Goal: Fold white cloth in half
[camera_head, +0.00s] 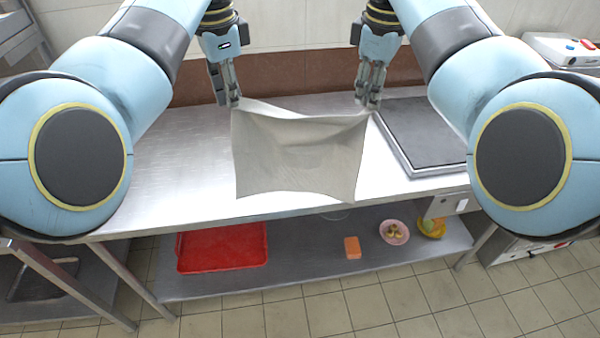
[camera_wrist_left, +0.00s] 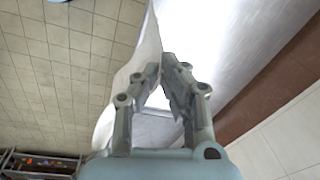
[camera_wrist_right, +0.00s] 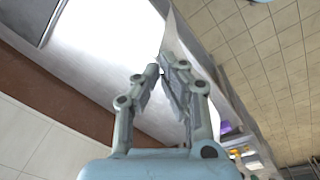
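The white cloth (camera_head: 298,155) is spread out in the middle of the head view, its upper edge sagging between my two grippers. Its lower edge reaches the front edge of the table. My left gripper (camera_head: 233,102) is at the cloth's upper left corner, its fingers closed together on it. My right gripper (camera_head: 367,104) is at the upper right corner, likewise closed on it. The cloth also shows beyond the fingers in the left wrist view (camera_wrist_left: 145,50) and edge-on in the right wrist view (camera_wrist_right: 170,35). The pinched corners are mostly hidden by the fingers.
The steel table (camera_head: 180,170) is clear left of the cloth. A dark flat plate in a metal frame (camera_head: 425,135) lies close on the right. The lower shelf holds a red tray (camera_head: 222,247), an orange block (camera_head: 352,247) and a pink bowl (camera_head: 394,232). A wall stands behind.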

